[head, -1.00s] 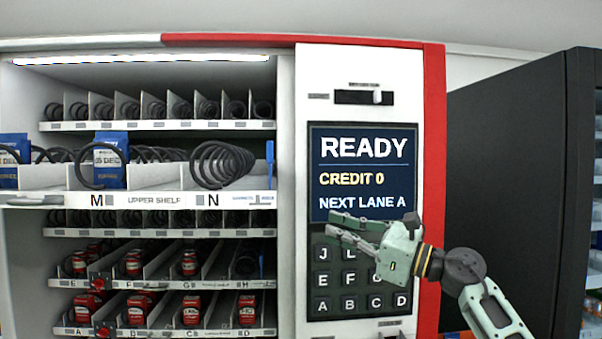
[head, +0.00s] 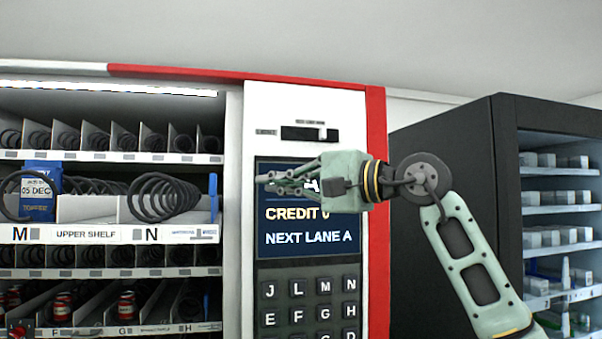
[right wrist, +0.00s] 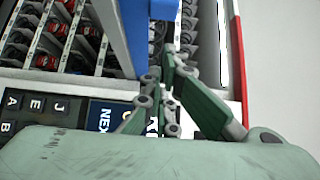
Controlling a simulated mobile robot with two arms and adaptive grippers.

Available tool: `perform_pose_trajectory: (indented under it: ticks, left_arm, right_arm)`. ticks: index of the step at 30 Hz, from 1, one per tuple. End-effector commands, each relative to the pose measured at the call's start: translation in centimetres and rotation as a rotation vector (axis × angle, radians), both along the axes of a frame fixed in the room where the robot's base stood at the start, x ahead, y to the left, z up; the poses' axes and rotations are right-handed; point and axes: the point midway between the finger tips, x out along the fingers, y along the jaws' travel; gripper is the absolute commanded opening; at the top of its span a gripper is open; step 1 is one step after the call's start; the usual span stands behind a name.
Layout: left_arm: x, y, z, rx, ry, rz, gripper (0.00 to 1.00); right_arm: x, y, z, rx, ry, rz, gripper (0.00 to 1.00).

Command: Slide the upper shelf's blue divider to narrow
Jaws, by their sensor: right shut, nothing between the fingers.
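The upper shelf (head: 118,235) is pulled forward from the vending machine, with lanes marked M and N. The blue divider (head: 213,196) stands upright at the shelf's right end, right of the black coil (head: 163,196) in lane N. My right gripper (head: 264,181) is shut and empty in front of the machine's screen, with its fingers pointing left toward the divider and apart from it in the head view. In the right wrist view a large blue upright face (right wrist: 122,40), likely the divider, is close to the left of the fingertips (right wrist: 168,62). My left gripper is not in view.
A blue packet (head: 40,188) sits in lane M. The screen (head: 305,225) and keypad (head: 312,300) are behind and below my right gripper. A dark cabinet (head: 445,140) stands at the right. Other shelves with coils and red cans lie behind and below.

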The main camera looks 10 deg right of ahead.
Motion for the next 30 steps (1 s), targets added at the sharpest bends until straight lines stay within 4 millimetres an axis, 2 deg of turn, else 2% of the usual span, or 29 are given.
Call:
perform_pose_trajectory:
  ticks: [1,4,10,15,25,30]
  left_arm:
    - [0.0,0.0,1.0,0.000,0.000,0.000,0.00]
    - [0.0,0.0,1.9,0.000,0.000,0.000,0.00]
    - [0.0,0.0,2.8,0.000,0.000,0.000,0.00]
    - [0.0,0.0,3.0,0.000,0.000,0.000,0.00]
    - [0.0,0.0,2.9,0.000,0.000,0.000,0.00]
    - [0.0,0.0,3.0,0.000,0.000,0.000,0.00]
  right_arm:
    - [0.8,1.0,0.4,0.001,0.004,0.004,0.00]
    - [2.2,2.3,0.4,0.001,0.004,0.004,0.00]
    - [2.0,5.1,0.1,0.000,0.001,0.003,0.00]
    - [1.9,5.9,0.0,0.001,0.001,0.001,0.00]
    - [1.9,6.0,-0.1,0.001,0.001,0.001,0.00]
    - [1.9,8.5,0.0,-0.001,0.001,0.004,0.00]
